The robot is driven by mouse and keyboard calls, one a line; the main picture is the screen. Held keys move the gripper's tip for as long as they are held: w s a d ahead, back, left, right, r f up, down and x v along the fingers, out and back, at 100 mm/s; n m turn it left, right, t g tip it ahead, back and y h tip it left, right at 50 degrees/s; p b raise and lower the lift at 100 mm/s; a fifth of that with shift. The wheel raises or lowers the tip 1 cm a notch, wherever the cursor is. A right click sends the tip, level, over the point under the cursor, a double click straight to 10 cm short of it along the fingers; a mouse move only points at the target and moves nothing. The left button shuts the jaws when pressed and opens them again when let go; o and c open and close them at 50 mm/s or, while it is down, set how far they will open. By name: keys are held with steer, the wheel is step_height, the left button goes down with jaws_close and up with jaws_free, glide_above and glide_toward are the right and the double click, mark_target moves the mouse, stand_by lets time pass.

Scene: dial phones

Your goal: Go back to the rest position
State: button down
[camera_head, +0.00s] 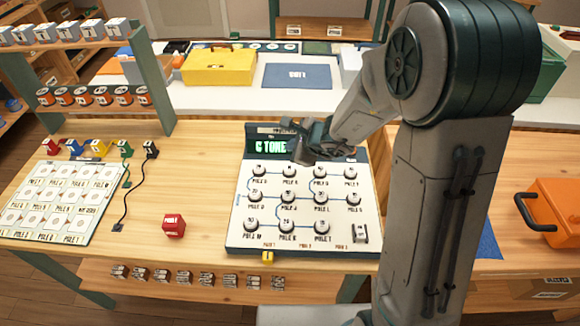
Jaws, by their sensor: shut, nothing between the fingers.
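My gripper (303,150) is shut and empty. It hovers over the upper part of the dial panel (233,222), just right of its lit green display (272,146), and covers the display's right end. The display's visible letters read "C TONE". The panel carries rows of round knobs (290,197) joined by blue lines. My arm comes in from the right and hides part of the table behind it. I cannot tell whether the gripper touches the panel.
A red cube (174,226) sits left of the panel. A white card board (62,200) and coloured plugs (99,148) lie further left. A shelf post (150,85) rises behind them. An orange case (556,215) stands at the right. A yellow box (219,67) is at the back.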

stand_by(0.4)
steer(key=s+d+r+n+g+y, duration=0.1)
steer(key=s+r+n+g, duration=0.1)
steer(key=s+r+n, duration=0.8)
steer(key=s+d+r+n+g+h, duration=0.1)
steer(key=s+d+n+g+h, duration=0.1)
steer(key=s+d+n+h, duration=0.5)
steer(key=s+d+n, duration=0.2)
steer(key=s+d, duration=0.4)
steer(key=s, duration=0.2)
steer(key=shift+d+r, duration=0.25)
steer(key=shift+d, duration=0.15)
